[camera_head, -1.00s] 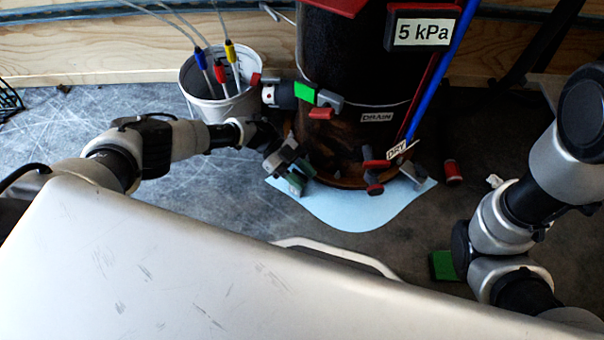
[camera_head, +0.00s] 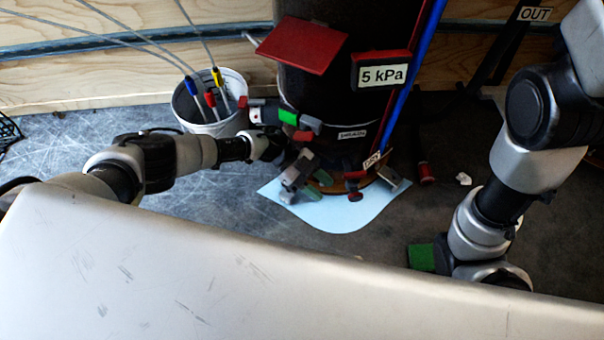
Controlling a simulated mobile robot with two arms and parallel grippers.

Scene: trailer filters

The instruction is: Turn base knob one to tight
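The black canister (camera_head: 325,98) stands upright on a rusty-brown base on a pale blue sheet (camera_head: 340,213). A small red knob (camera_head: 355,195) shows at the front of the base, below the "DRY" label. A grey-and-red part (camera_head: 393,177) shows to its right. I cannot tell whether the fingers are apart or closed on a knob. My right arm comes in at the right; its gripper is out of view.
A white bucket (camera_head: 232,122) with cabled probes stands left of the canister. A blue hose (camera_head: 410,75) runs down its right side. A green block (camera_head: 421,257) lies beside my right arm. A wooden wall closes the back. Open floor lies at the left.

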